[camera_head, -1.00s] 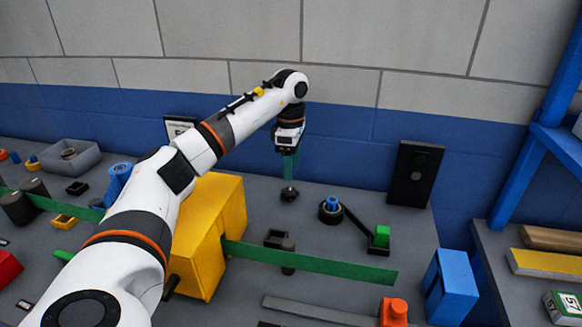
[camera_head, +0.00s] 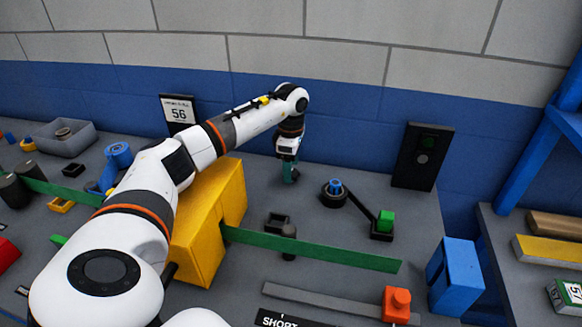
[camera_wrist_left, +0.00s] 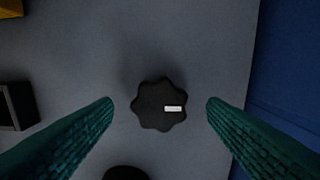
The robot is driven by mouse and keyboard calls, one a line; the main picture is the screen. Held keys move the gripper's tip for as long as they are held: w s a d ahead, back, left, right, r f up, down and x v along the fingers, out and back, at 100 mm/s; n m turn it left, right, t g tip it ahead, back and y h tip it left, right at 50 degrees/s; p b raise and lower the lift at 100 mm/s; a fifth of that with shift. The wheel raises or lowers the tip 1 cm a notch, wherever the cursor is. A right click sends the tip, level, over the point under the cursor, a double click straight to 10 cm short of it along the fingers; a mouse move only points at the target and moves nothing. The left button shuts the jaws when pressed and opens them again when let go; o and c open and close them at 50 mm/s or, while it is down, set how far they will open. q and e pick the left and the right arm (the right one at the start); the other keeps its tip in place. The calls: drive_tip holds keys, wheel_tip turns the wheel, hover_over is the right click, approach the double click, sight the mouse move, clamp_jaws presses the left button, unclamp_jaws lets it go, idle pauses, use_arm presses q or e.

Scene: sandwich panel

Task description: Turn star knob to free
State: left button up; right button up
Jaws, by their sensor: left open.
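The star knob (camera_wrist_left: 154,112) is black, lobed and marked with a small white bar. It lies near the middle of the left wrist view, on the grey panel top. My left gripper (camera_head: 290,174) points down over the knob's place in the head view, and its teal fingers mostly hide the knob there. In the left wrist view the two fingers of my left gripper (camera_wrist_left: 160,103) stand open on either side of the knob, with a gap on both sides. I cannot tell the exact height of the fingertips. My right gripper is not in view.
A yellow block (camera_head: 205,235) stands under my left arm, with a green strip (camera_head: 320,251) running right from it. A round black base with a blue knob (camera_head: 335,187) is close to the right of the gripper. A black upright panel (camera_head: 421,157) stands behind.

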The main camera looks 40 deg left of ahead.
use_arm(q)
drive_tip(key=shift+f, duration=0.7)
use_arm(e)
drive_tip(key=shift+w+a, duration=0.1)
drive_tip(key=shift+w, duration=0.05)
use_arm(q)
drive_tip(key=c, duration=1)
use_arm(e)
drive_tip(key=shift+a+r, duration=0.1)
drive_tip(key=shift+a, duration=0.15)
